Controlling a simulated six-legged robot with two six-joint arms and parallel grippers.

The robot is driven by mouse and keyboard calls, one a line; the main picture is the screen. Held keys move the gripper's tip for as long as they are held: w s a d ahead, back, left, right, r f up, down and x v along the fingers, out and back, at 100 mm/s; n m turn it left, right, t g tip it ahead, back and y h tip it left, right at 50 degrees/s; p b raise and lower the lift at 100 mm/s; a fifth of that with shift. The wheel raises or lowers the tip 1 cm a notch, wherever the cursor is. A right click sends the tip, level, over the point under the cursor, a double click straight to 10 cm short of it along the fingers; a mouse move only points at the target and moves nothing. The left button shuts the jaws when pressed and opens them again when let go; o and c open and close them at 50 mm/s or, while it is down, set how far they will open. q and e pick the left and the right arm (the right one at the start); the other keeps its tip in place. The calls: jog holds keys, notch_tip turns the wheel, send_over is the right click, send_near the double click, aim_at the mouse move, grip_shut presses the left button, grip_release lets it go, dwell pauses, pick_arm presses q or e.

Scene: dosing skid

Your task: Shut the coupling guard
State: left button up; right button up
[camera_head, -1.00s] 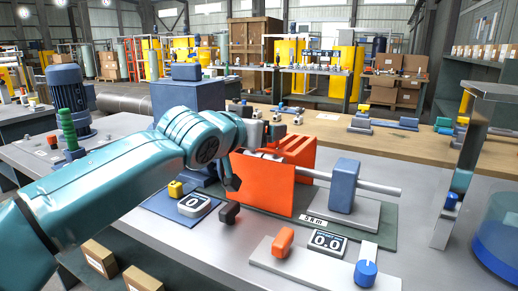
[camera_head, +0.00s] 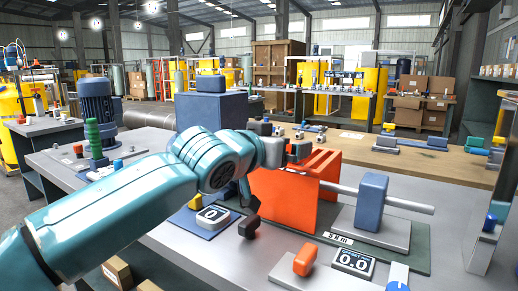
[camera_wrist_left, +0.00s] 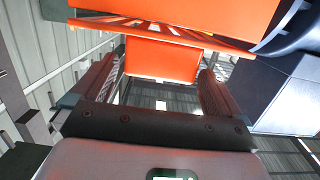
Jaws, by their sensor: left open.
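The orange coupling guard (camera_head: 283,199) stands on the bench around the shaft in the head view. It has a flat front panel and a slotted part (camera_head: 322,164) behind. A grey shaft (camera_head: 400,202) runs right from it through a blue bearing block (camera_head: 371,200). My left gripper (camera_head: 275,172) is at the guard's upper left edge. In the left wrist view its two fingers (camera_wrist_left: 165,68) are apart, with an orange panel (camera_wrist_left: 160,58) of the guard seen beyond and between them. I cannot tell whether they touch it. My right gripper is out of view.
A blue motor box (camera_head: 211,111) stands behind my left arm. A wooden bench (camera_head: 460,172) lies behind.

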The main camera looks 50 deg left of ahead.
pick_arm(q)
jog(key=p+v, duration=0.3)
jog(key=v, duration=1.1)
jog(key=shift+s, duration=0.35)
